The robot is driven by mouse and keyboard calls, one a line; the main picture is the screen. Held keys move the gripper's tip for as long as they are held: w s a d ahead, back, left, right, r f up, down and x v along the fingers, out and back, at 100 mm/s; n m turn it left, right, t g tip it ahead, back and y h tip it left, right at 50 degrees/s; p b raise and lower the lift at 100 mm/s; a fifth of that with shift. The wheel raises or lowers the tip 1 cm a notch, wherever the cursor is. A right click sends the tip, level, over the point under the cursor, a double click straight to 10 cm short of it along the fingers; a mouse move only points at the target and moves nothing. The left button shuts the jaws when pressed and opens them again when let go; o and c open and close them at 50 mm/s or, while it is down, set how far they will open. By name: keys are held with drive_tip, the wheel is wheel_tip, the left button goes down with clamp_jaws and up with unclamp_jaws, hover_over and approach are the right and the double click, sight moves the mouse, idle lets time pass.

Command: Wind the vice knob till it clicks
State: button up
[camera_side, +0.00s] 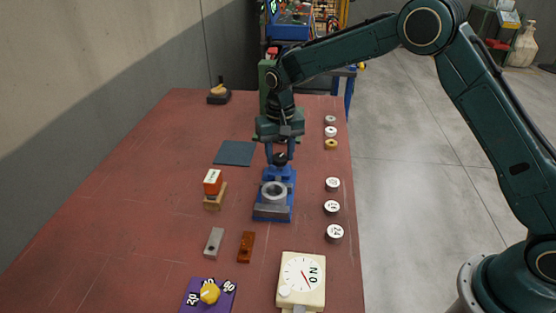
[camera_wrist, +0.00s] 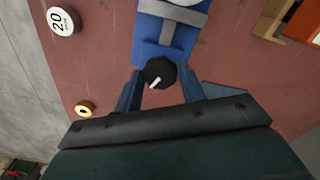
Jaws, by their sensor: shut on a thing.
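The vice (camera_side: 273,203) is blue with grey metal jaws and stands on the red table, right of its middle in the side view. A grey ring-shaped part (camera_side: 274,191) sits at its jaws. The vice knob (camera_wrist: 159,72) is black with a white pointer line and faces the wrist camera at the end of the blue vice body (camera_wrist: 150,30). My gripper (camera_side: 280,157) comes down from above at the vice's far end. Its two blue fingers (camera_wrist: 158,90) stand on either side of the knob and are shut on it. The fingertips are partly hidden behind the knob.
Several round white-topped weights (camera_side: 331,207) line the table's right edge. A dial gauge (camera_side: 301,278) and a purple base with a yellow knob (camera_side: 209,293) are at the near edge. Small blocks (camera_side: 214,242) lie left of the vice. A dark mat (camera_side: 234,153) lies flat farther back.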

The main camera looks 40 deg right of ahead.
sight(280, 157)
drive_tip(key=o, duration=1)
drive_tip(key=shift+c, duration=0.2)
drive_tip(key=shift+r, duration=0.15)
wheel_tip(280, 157, up, 14)
drive_tip(key=shift+f, duration=0.25)
